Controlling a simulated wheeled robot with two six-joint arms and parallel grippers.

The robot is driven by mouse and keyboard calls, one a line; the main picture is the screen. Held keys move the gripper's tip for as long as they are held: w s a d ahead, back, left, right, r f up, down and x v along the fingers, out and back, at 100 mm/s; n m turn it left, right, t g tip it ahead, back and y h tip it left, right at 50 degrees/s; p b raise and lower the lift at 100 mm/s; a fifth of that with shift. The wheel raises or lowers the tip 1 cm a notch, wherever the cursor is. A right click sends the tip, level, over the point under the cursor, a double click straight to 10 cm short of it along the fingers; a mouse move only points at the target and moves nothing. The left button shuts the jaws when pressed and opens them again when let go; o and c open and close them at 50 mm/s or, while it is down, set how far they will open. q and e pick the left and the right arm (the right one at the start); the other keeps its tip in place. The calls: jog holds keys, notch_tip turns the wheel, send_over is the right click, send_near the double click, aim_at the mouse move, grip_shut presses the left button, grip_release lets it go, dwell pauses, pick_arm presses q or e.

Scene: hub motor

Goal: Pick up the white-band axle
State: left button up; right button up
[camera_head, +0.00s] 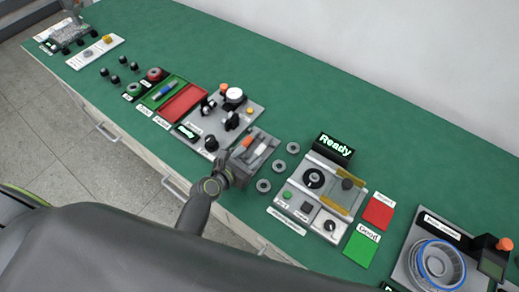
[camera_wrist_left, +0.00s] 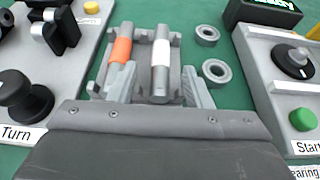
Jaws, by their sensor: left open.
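The white-band axle (camera_wrist_left: 161,62) is a grey rod with a white band, lying in a grey cradle next to the orange-band axle (camera_wrist_left: 121,50). In the head view, the white-band axle (camera_head: 260,150) is on the grey stand at the middle of the bench. My left gripper (camera_wrist_left: 157,86) is open. Its two fingers point toward the cradle, one on each side of the white-band axle's near end. Whether a finger touches it cannot be told. My left gripper also shows in the head view (camera_head: 236,166), at the near side of the stand. My right gripper is not in view.
Several bearing rings (camera_head: 264,186) lie right of the stand, before the "Ready" station (camera_head: 326,190). A station with black knobs (camera_head: 230,120) stands close on the left. Red and green pads (camera_head: 378,212) and a blue-ringed part (camera_head: 440,262) are farther right. The back of the green bench is clear.

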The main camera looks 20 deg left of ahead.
aim_at(256, 152)
pick_arm(q)
jog(key=shift+x, duration=1.95)
jog(key=shift+r, duration=0.1)
jog(key=shift+c, duration=0.2)
grip_shut()
